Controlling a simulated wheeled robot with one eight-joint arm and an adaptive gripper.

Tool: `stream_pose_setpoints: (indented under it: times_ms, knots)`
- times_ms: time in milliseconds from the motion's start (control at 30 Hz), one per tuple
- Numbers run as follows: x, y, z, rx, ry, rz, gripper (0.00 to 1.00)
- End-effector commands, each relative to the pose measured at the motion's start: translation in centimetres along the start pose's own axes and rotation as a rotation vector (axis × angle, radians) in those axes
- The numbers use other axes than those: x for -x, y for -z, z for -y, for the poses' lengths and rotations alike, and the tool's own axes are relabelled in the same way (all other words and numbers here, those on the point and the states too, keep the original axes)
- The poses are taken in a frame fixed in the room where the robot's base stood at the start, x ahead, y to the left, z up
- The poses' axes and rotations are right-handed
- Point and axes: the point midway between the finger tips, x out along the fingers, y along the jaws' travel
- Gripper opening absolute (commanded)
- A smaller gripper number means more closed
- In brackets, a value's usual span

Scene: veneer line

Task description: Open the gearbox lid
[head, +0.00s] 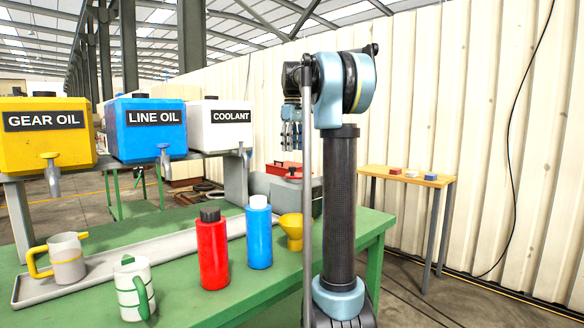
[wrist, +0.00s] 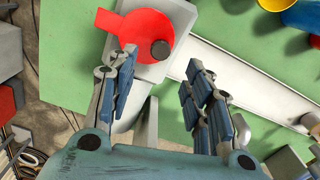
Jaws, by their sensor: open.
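The gearbox shows in the head view as a grey housing (head: 296,192) at the far end of the green table, with a red lid (head: 284,168) on top, partly hidden by my arm. In the wrist view the round red lid (wrist: 135,32) has a tab at its left and a black knob (wrist: 160,50), and it lies on the pale grey housing (wrist: 178,18). My gripper (wrist: 160,88) is open and empty, its blue-padded fingers spread above the housing. The left finger overlaps the lid's lower edge in the picture. In the head view my gripper (head: 291,128) hangs above the lid.
Two mugs stand at left. Gear oil, line oil and coolant tanks stand behind. A wooden side table (head: 405,175) is at right.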

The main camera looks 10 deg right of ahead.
Motion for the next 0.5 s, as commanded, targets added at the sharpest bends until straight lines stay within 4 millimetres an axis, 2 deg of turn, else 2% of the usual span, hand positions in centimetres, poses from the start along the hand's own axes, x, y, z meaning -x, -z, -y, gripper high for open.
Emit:
stream_pose_setpoints:
  times_ms: [300, 500]
  knots:
    - [-5.4, 0.0, 0.0, 0.000, 0.000, 0.000, 0.46]
    - [-7.3, 0.0, 0.0, 0.000, 0.000, 0.000, 0.46]
